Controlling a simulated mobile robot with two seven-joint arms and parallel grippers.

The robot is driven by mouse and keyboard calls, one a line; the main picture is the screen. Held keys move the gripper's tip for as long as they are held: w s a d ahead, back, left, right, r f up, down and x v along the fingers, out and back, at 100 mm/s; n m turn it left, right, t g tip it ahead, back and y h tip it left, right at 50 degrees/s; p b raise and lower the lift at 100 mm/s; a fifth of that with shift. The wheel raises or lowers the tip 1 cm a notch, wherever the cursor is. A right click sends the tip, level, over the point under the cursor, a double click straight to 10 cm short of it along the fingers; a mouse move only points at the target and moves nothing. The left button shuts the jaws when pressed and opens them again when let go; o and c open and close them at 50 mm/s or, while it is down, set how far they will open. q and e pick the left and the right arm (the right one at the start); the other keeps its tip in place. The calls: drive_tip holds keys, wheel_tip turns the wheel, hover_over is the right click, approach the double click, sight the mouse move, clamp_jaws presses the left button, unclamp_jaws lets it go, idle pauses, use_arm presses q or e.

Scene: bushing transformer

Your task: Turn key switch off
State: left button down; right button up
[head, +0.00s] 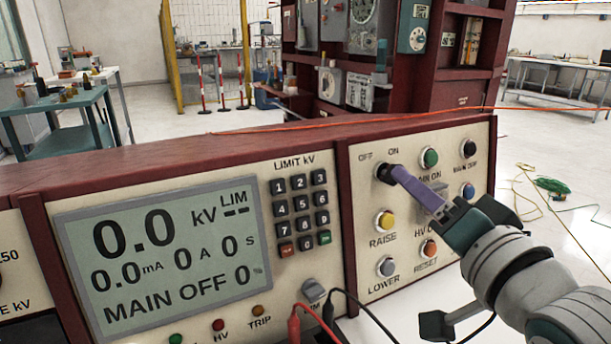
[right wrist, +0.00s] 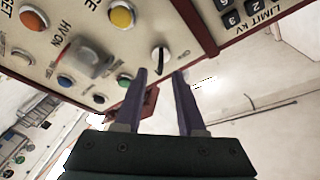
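The black key switch (head: 383,173) sits at the upper left of the right-hand cream panel, below the OFF and ON labels. My right gripper (head: 396,172) reaches in from the right, with its purple fingertips at the switch, partly covering it. Contact with the knob cannot be told. My left gripper is not in view.
Nearby are a green button (head: 429,158), a yellow RAISE button (head: 384,221) and a grey LOWER button (head: 386,267). The display (head: 165,250) reads 0.0 kV and MAIN OFF. Red and black leads (head: 294,325) stand at the front. The console's dark red rim (head: 230,145) runs behind.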

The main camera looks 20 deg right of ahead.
drive_tip(key=w, duration=0.3)
drive_tip(key=shift+w+d, duration=0.2)
clamp_jaws()
idle(0.5)
